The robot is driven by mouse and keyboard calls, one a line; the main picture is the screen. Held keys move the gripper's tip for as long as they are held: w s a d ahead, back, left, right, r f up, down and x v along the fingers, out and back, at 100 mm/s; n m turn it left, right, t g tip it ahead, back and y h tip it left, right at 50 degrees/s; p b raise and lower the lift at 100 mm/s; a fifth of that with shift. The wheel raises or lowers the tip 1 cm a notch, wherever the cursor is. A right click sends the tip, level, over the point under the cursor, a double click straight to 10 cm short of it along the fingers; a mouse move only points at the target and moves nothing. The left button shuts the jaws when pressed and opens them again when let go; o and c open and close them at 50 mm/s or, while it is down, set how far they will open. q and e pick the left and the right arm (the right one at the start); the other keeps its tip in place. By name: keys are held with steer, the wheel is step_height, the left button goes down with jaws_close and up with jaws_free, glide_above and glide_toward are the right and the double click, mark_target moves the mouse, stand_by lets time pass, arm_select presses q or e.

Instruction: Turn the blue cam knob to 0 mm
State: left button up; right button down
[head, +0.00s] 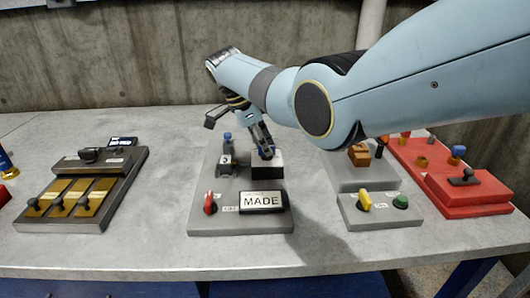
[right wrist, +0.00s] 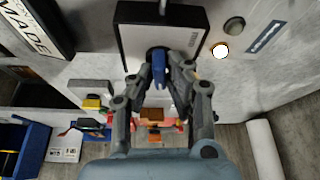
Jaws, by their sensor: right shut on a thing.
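The blue knob (head: 267,152) sits on a black-and-white box (head: 267,172) on the middle grey panel. My right gripper (head: 262,146) reaches down to it from above and behind, and its fingers are shut on it. In the right wrist view the blue knob (right wrist: 158,58) shows between the two fingertips (right wrist: 160,72), against the white face of the box (right wrist: 190,38). The fingers hide part of the knob, and I cannot read a scale or its setting. My left gripper is not in view.
A panel with yellow plates (head: 72,195) stands left. A grey panel (head: 378,217) and a red one (head: 470,195) stand right. The table front is clear.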

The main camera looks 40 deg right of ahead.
steer(key=shift+m+b, duration=0.5)
steer(key=shift+m, duration=0.1)
steer(key=c, duration=1.3)
jaws_free()
steer(key=shift+y, duration=0.3)
steer(key=shift+c, duration=0.2)
steer(key=v, duration=1.2)
steer(key=shift+w, duration=0.25)
steer(key=shift+f+g, duration=0.2)
steer(key=shift+g, duration=0.1)
